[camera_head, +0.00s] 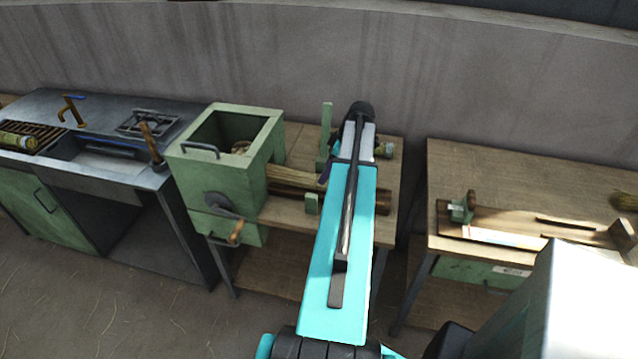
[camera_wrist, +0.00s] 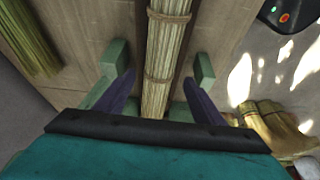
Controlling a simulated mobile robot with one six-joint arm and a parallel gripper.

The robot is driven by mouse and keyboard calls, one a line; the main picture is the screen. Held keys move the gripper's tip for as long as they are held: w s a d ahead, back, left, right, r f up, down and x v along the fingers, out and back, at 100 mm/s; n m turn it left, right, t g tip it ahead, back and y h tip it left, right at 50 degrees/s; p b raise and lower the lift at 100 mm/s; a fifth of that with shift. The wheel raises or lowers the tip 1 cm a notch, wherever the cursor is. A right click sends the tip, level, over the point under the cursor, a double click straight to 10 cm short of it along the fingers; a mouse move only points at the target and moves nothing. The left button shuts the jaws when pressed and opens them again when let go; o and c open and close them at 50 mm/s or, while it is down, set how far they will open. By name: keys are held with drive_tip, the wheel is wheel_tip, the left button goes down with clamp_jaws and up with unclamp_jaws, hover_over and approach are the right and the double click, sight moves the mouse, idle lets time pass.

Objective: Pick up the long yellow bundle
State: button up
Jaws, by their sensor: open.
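The long yellow bundle (camera_wrist: 165,55) is a straw roll tied with twine bands. In the wrist view it runs upright through the middle, over a dark wooden trough (camera_wrist: 188,35) between two green posts (camera_wrist: 118,55). In the head view the bundle (camera_head: 292,177) lies on the middle table beside the green box; my arm hides part of it. My gripper (camera_wrist: 158,77) is open, with one purple finger on each side of the bundle. I cannot tell whether the fingers touch it. In the head view my gripper (camera_head: 325,173) is mostly hidden behind my arm.
The green box (camera_head: 185,165) with a crank (camera_head: 225,210) stands left on the middle table. Another straw bundle (camera_wrist: 25,40) lies at left in the wrist view. A metal bench (camera_head: 110,180) stands left, and another wooden table (camera_head: 480,170) stands right across a gap.

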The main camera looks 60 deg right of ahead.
sight(311, 181)
drive_tip(key=shift+w+f, duration=0.1)
drive_tip(key=shift+p+x, duration=0.95)
drive_tip(key=shift+x, duration=0.1)
drive_tip(key=shift+p+x, duration=0.45)
drive_tip(key=shift+x, duration=0.95)
drive_tip(key=c, duration=1.1)
drive_tip(key=shift+c, duration=0.2)
